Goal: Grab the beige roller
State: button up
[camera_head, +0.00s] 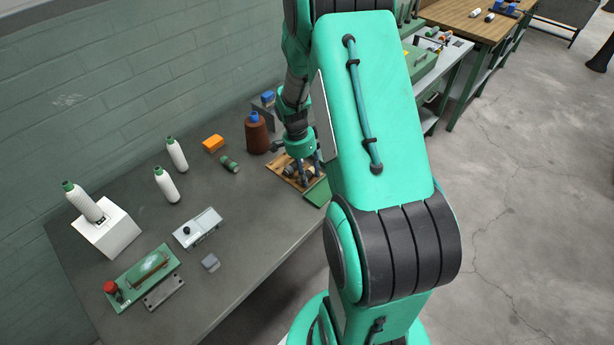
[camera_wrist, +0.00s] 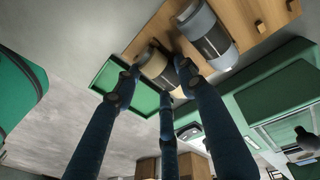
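The beige roller (camera_wrist: 157,66), with a dark band, lies on a wooden board (camera_wrist: 150,28) in the wrist view. My gripper (camera_wrist: 158,78) has its blue fingers on either side of this roller, their tips close to it. I cannot tell whether they press on it or stand just clear. In the head view my gripper (camera_head: 309,175) points down at the wooden board (camera_head: 280,162), and its fingers and arm partly hide the rollers there. A grey and dark roller (camera_wrist: 208,36) lies right beside the beige one in the wrist view.
A green tray (camera_wrist: 103,78) adjoins the board. The table's middle has free room.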

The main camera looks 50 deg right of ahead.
aim_at(310, 175)
jog(key=shift+w+d, duration=0.1)
dwell(0.3)
jog(key=shift+d+r+p, duration=0.1)
jog(key=shift+r+p, duration=0.2)
jog(key=shift+r, duration=0.15)
jog(key=shift+c, duration=0.9)
notch_tip(310, 175, up, 4)
jog(key=shift+f+p, duration=0.2)
jog(key=shift+p, duration=0.2)
grip_shut()
jog(key=s+a, duration=0.3)
jog(key=s, duration=0.1)
jog(key=s+a, duration=0.3)
jog(key=s, duration=0.1)
jog(key=s+a+r+p, duration=0.1)
jog(key=s+a, duration=0.2)
jog(key=s, duration=0.2)
jog(key=shift+a, duration=0.4)
